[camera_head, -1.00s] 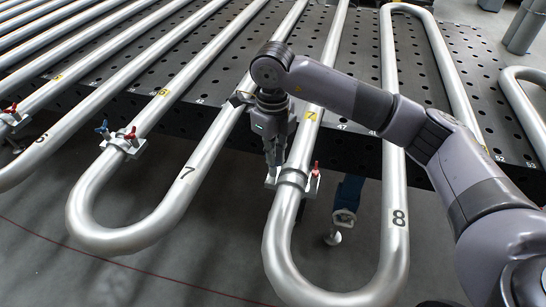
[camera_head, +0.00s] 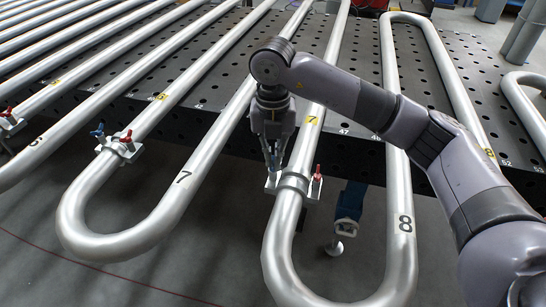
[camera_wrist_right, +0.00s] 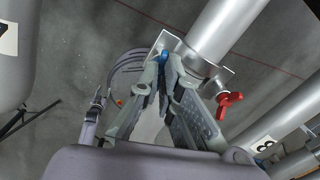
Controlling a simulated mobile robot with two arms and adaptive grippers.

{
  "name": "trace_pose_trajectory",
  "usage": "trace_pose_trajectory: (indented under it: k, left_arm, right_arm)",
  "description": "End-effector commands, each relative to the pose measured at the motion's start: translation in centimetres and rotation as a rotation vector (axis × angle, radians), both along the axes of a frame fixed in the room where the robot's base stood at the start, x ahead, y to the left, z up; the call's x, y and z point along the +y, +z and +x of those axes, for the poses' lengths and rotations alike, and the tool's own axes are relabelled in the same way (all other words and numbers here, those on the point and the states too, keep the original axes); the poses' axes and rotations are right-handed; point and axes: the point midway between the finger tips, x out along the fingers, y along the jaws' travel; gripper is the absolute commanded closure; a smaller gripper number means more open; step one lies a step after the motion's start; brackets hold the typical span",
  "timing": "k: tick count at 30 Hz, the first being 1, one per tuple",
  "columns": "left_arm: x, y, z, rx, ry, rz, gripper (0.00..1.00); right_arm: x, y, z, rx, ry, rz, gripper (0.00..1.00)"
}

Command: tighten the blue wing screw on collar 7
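Collar 7 (camera_head: 293,184) is a grey clamp around the silver pipe with the yellow 7 label (camera_head: 312,119). A red wing screw (camera_head: 317,176) stands upright on its right side and also shows in the right wrist view (camera_wrist_right: 229,101). My right gripper (camera_head: 272,166) points down at the collar's left side. In the right wrist view its fingertips (camera_wrist_right: 167,62) close together on the blue wing screw (camera_wrist_right: 164,57), which shows as a small patch of blue between them. The fingers hide most of this screw.
Another collar (camera_head: 122,147) with a blue and a red wing screw clamps the neighbouring pipe at left. Long silver serpentine pipes lie over a dark perforated table (camera_head: 440,90). A blue table leg (camera_head: 350,200) stands right of collar 7. Grey floor is open below the bends.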

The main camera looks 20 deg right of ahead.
Motion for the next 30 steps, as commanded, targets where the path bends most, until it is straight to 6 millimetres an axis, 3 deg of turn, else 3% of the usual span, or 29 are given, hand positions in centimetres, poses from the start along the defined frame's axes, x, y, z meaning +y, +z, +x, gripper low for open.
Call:
trace_pose_trajectory:
  k: [9, 26, 30]
  left_arm:
    - [-0.02, -0.30, 0.00, 0.000, 0.000, 0.000, 0.60]
    - [-0.03, -0.34, 0.00, 0.000, 0.000, 0.000, 0.60]
    - [-0.03, -0.34, 0.00, 0.000, 0.000, 0.000, 0.60]
  right_arm:
    - [-0.01, 0.47, 0.27, -0.012, -0.135, 0.004, 1.00]
    - [0.00, 0.50, 0.27, -0.012, -0.165, 0.004, 1.00]
    - [0.00, 0.41, 0.22, -0.010, -0.164, 0.004, 0.87]
